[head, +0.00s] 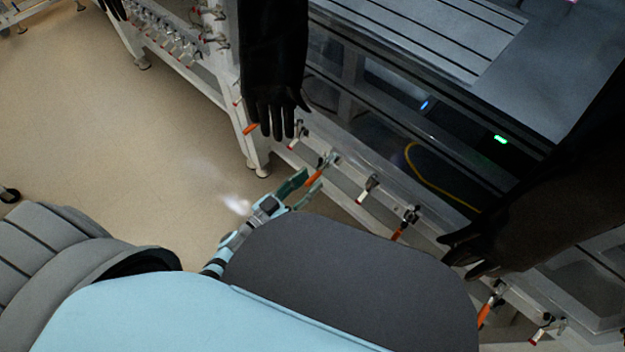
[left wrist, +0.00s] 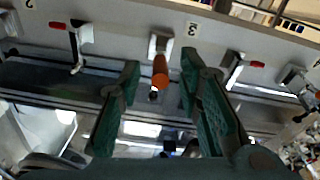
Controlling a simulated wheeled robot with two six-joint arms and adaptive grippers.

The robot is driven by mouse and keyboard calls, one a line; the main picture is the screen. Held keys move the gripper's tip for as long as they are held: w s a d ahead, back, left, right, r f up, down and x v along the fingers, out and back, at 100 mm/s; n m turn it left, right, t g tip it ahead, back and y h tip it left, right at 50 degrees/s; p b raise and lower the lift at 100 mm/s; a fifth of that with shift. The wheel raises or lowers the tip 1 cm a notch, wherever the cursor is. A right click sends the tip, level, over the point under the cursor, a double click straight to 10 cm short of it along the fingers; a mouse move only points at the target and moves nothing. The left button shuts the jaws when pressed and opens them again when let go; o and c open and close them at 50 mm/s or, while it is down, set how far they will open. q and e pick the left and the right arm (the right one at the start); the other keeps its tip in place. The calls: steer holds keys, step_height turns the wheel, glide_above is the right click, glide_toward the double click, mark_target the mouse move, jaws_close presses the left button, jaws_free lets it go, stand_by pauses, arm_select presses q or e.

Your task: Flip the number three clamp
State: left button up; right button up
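The number three clamp (left wrist: 160,45) is on the white rail in the left wrist view, beside a label (left wrist: 192,29) that reads like K3. Its orange handle (left wrist: 160,72) points toward my wrist camera. My left gripper (left wrist: 159,64) is open, with one green finger on each side of the handle and a visible gap to each. In the head view, the left gripper (head: 309,181) is at the orange handle (head: 316,177) of a clamp (head: 329,159) on the frame's front rail. My right gripper is not in view.
Neighbouring clamps with red tips sit left (left wrist: 73,38) and right (left wrist: 235,68) in the left wrist view. Open floor (head: 120,130) lies to the left.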

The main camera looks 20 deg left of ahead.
arm_select(q)
steer(key=shift+x, duration=1.05)
steer(key=shift+c, duration=0.3)
jaws_close()
steer(key=shift+f, duration=0.1)
